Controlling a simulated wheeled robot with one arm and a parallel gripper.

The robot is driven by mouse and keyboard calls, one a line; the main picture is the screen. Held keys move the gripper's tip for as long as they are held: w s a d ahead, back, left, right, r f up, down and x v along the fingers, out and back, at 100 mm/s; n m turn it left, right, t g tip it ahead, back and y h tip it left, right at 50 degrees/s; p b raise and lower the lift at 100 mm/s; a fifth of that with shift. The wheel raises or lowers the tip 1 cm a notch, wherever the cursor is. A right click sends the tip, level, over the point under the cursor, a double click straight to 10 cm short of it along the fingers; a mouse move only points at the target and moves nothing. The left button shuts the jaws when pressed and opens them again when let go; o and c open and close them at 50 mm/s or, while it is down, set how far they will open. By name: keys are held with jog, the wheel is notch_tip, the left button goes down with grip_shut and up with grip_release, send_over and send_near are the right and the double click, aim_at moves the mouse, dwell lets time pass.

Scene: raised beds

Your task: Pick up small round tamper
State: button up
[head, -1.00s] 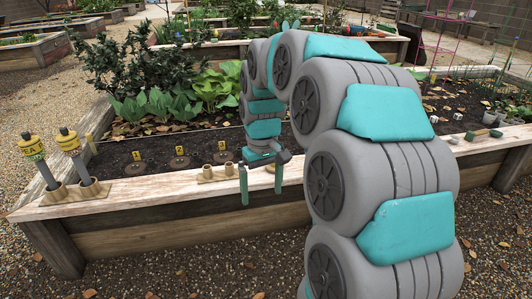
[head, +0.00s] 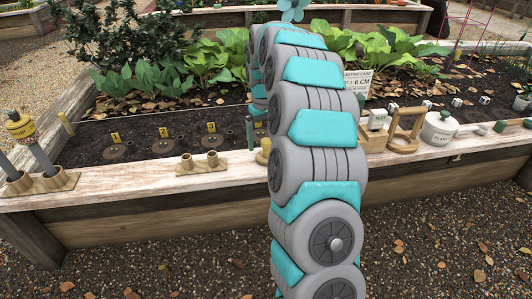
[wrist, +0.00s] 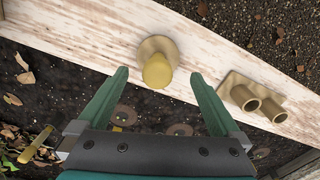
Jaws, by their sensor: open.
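The small round tamper (wrist: 157,70), tan with a round flat base and a knobbed handle, stands on the whitewashed plank rim of the bed. In the head view the tamper (head: 263,153) is partly hidden by my arm. My gripper (wrist: 159,76) is open, its two green fingers on either side of the tamper's handle in the wrist picture. Whether they are level with the handle or still above it I cannot tell. In the head view one green finger (head: 249,132) shows behind the tamper; the rest of the gripper is hidden by my arm.
A tan two-socket holder (head: 201,163) stands on the rim left of the tamper, empty. A second holder (head: 42,183) at far left carries tools with yellow caps. Right of my arm stand a wooden frame (head: 407,130) and a white watering can (head: 439,128). Soil lies behind.

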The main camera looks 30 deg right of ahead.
aim_at(266, 151)
jog(key=f, duration=0.5)
jog(key=shift+s+d+f, duration=0.1)
jog(key=shift+s+d, duration=0.05)
jog(key=shift+s, duration=0.2)
jog(key=c, duration=1.3)
jog(key=shift+w+r, duration=0.1)
jog(key=shift+r, duration=1.5)
jog(key=shift+s+a+r, duration=0.2)
jog(key=shift+s+r, duration=0.1)
jog(key=shift+s, duration=0.1)
jog(key=s+a, duration=0.2)
jog(key=s, duration=0.2)
jog(key=s+a+r, duration=0.1)
jog(key=s+a, duration=0.2)
jog(key=s, duration=0.2)
jog(key=s+a, duration=0.2)
jog(key=s, duration=0.2)
jog(key=shift+s+a+r, duration=0.15)
jog(key=shift+a, duration=0.05)
